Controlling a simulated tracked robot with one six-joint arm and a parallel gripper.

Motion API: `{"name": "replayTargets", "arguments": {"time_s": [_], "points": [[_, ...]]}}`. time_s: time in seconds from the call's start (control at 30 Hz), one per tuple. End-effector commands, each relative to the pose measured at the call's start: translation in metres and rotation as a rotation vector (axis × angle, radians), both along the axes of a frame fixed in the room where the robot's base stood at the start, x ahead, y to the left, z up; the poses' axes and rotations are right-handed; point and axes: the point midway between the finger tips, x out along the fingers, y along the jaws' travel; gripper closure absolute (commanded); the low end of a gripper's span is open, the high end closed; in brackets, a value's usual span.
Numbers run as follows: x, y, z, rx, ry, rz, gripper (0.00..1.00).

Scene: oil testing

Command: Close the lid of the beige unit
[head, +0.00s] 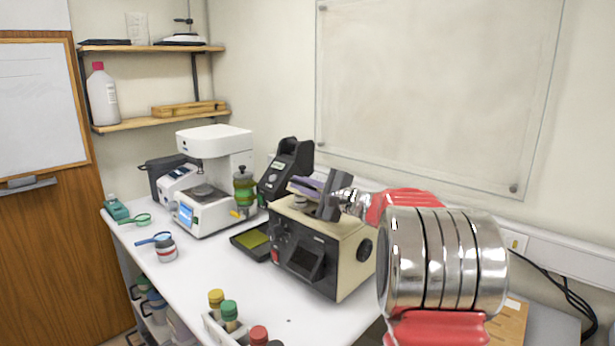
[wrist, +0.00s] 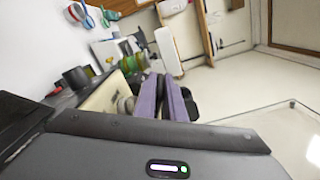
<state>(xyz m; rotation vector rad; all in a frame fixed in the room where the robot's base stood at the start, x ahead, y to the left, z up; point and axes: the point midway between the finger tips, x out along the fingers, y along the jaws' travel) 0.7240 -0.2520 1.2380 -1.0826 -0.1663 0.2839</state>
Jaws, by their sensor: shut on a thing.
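The beige unit (head: 322,229) stands on the white bench, with a dark front panel and a dark side knob. It shows partly in the wrist view (wrist: 104,97), left of the fingers. My gripper (head: 304,184) reaches in from the right, just above the unit's top. In the wrist view its two purple fingers (wrist: 161,82) are close together, shut on a thin part that they mostly hide. This appears to be the unit's lid; its outline and angle cannot be made out. A round metal part (head: 299,202) shows on the unit's top below the fingers.
A white machine (head: 213,143), a green jar (head: 244,188) and a black device (head: 287,168) stand behind and left of the unit. A dark tray (head: 252,243) lies beside it. Capped bottles (head: 229,312) stand at the front. The bench's left front is fairly clear.

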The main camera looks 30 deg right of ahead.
Motion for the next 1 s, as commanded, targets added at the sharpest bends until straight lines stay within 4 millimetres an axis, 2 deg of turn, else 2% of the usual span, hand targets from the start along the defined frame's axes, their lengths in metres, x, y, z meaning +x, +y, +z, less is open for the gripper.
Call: {"name": "replayTargets", "arguments": {"time_s": [0.2, 0.97, 1.0], "points": [[-0.008, 0.001, -0.008, -0.129, -0.049, -0.007, 1.0], [-0.012, 0.004, -0.02, -0.124, -0.049, -0.014, 1.0], [-0.011, 0.005, -0.02, -0.124, -0.048, -0.012, 0.9]]}}
